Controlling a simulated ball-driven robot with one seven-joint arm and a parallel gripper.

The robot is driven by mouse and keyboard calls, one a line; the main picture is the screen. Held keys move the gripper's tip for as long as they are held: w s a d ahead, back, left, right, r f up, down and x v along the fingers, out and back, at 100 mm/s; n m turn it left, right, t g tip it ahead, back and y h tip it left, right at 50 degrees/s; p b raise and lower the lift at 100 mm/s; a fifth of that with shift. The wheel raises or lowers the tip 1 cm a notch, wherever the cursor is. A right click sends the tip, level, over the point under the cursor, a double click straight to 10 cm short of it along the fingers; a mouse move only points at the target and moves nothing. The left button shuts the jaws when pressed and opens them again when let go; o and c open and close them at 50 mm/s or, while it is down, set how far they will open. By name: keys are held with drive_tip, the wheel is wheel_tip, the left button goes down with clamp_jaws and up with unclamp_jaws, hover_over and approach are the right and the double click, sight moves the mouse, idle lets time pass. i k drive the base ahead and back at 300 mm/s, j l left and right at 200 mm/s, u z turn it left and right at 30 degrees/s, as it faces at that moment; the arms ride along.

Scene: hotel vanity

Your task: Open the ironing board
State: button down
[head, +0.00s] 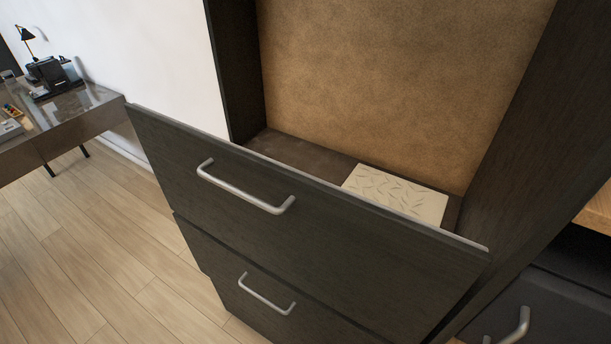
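No ironing board can be made out for certain. A dark wood upper front panel (330,235) with a silver bar handle (245,188) fills the middle of the head view. Its top edge stands in front of an open niche, and it looks set forward of the cabinet's left side wall. Whether it is a drawer or a flap I cannot tell. A flat beige piece with a leaf pattern (397,193) lies behind it at the bottom of the niche, partly hidden by the panel. My gripper is not in view.
A lower front (225,287) with its own handle (266,293) is below. A dark unit with a handle (515,328) stands at the right. A glossy desk (75,112) with a lamp (27,38) is at the left. Wooden floor (85,240) is clear at the front left.

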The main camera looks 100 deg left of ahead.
sight(397, 274)
drive_tip(key=u, duration=2.3)
